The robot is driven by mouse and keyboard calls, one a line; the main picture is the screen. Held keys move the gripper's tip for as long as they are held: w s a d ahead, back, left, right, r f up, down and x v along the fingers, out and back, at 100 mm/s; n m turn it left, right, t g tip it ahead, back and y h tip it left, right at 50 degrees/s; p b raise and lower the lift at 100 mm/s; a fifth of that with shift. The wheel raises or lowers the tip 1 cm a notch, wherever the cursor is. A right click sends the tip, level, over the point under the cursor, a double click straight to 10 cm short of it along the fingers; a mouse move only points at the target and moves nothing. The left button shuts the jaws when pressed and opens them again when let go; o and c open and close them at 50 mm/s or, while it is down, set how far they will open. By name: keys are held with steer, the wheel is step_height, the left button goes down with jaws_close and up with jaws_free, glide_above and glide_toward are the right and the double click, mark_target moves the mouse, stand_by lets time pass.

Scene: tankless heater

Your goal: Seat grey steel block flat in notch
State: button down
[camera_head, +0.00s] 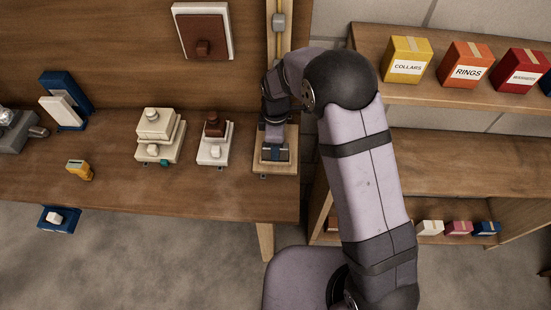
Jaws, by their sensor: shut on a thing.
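My gripper (275,139) points down at the right end of the bench, over a beige fixture (262,168). It is shut on the grey steel block (274,154), which looks small and dark grey-blue here. The block is at the middle of the fixture, low over or in its recess. The notch itself is mostly hidden by the block and gripper. I cannot tell whether the block is flat or touching the notch floor.
A white fixture with a brown top (213,141) and a larger cream one (158,138) stand to the left. A yellow item (80,169) lies farther left. A beige rail (277,50) rises behind. Shelves with labelled boxes (406,62) stand right. The bench front is clear.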

steer(key=shift+f, duration=0.45)
stand_by(0.3)
steer(key=c, duration=1.5)
jaws_free()
steer(key=shift+o, duration=0.2)
steer(key=shift+r+b, duration=0.1)
steer(key=shift+b, duration=0.2)
steer(key=shift+r+b, duration=1)
steer(key=shift+r, duration=2.6)
